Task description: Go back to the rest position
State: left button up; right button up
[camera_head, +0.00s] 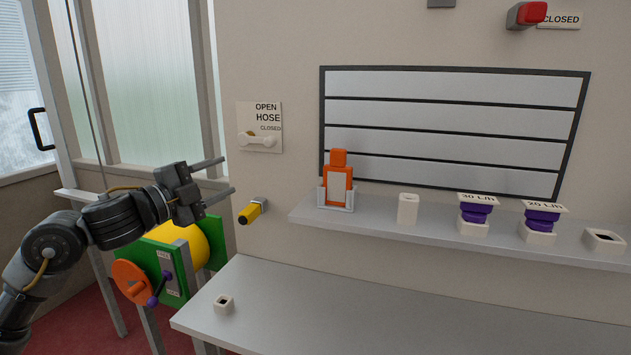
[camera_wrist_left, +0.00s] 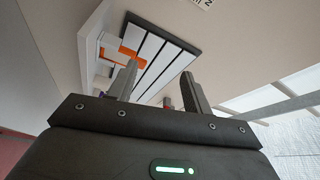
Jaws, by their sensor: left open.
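My left gripper (camera_head: 228,177) is open and empty in the head view. It is raised in front of the wall, with both fingers pointing right. It is apart from the yellow-handled nozzle (camera_head: 250,213) below it and from the hose lever (camera_head: 257,141) to its upper right. In the left wrist view the two fingers (camera_wrist_left: 160,88) stand wide apart with nothing between them. My right gripper is in neither view.
A green and yellow reel (camera_head: 178,245) stands behind my left arm.

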pick_arm(q)
jog(key=s+f+n+y, duration=0.2)
jog(key=f+n, duration=0.2)
jog(key=f, duration=0.5)
jog(key=s+d+f+n+y, duration=0.1)
jog(key=f+n+y, duration=0.15)
jog(key=f, duration=0.65)
jog(key=s+f+n+y, duration=0.2)
jog(key=f+n, duration=0.2)
jog(key=f, duration=0.5)
jog(key=s+a+f+n+g+y, duration=0.2)
jog(key=s+f+n+g, duration=0.2)
jog(key=s+f, duration=0.6)
jog(key=s+a+f+n+g+y, duration=0.2)
jog(key=s+f+n+g, duration=0.3)
jog(key=s, duration=0.9)
jog(key=s+a+f+n+g+y, duration=0.1)
jog(key=s+a+f+n+g, duration=0.1)
jog(key=s+f, duration=0.8)
notch_tip(320, 180, down, 26)
jog(key=s+g, duration=0.2)
jog(key=s+a+f+m, duration=0.1)
jog(key=s+a+f, duration=0.1)
jog(key=s+f, duration=1.3)
jog(key=shift+s+a+g, duration=0.35)
jog(key=shift+s+g, duration=0.05)
jog(key=shift+s, duration=0.25)
